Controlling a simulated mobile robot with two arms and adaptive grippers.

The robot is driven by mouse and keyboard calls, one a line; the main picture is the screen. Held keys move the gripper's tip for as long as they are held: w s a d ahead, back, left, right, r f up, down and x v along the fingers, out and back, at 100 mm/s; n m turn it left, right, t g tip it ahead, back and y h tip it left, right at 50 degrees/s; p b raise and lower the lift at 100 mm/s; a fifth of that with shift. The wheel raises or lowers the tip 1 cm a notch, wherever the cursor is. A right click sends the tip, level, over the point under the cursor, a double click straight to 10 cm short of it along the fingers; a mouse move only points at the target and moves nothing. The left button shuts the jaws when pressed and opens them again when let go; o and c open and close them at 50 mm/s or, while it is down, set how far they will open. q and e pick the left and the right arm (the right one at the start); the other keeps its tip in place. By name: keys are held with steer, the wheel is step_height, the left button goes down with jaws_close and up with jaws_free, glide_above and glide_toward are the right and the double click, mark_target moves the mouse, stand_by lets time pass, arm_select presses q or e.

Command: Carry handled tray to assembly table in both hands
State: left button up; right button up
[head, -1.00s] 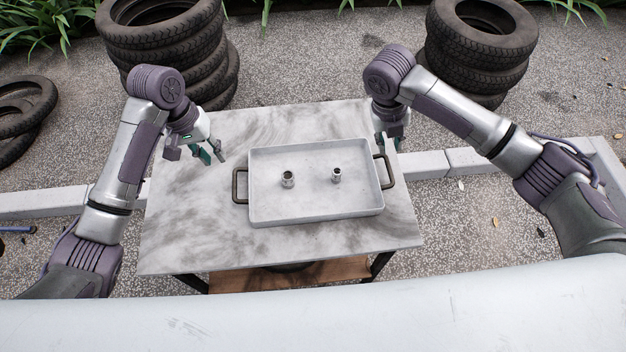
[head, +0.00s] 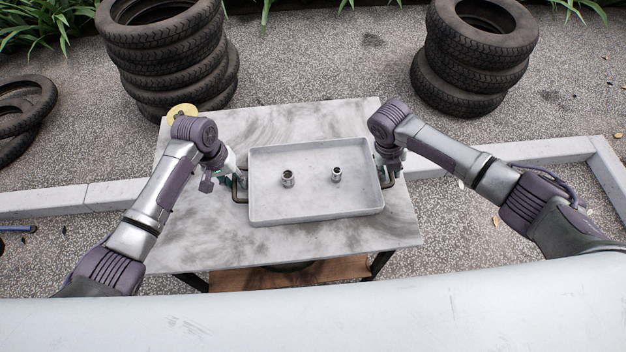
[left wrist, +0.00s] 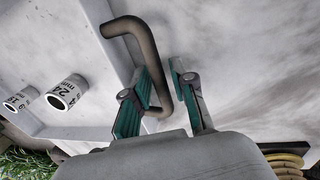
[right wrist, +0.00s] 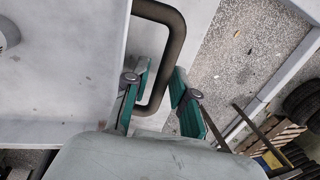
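The white handled tray (head: 315,210) lies flat on the grey marbled table, with two metal sockets (head: 288,179) (head: 337,175) standing in it. Its dark left handle (left wrist: 148,45) shows in the left wrist view. My left gripper (left wrist: 160,80) is open, its teal fingers on either side of that handle's bar. The right handle (right wrist: 172,50) shows in the right wrist view. My right gripper (right wrist: 160,82) is open, its fingers on either side of that handle. In the head view, my left gripper (head: 232,178) and right gripper (head: 385,172) are at the tray's two ends, partly hidden.
The marbled table top (head: 190,235) has bare room left of and in front of the tray. Tire stacks (head: 170,60) (head: 465,60) stand behind it. A yellow round thing (head: 182,111) is at the table's far left corner. A low kerb (head: 560,148) runs behind.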

arm_select(q)
jaws_close()
arm_select(e)
jaws_close()
arm_select(q)
steer(key=shift+r, duration=0.2)
arm_select(e)
steer(key=shift+r, duration=0.15)
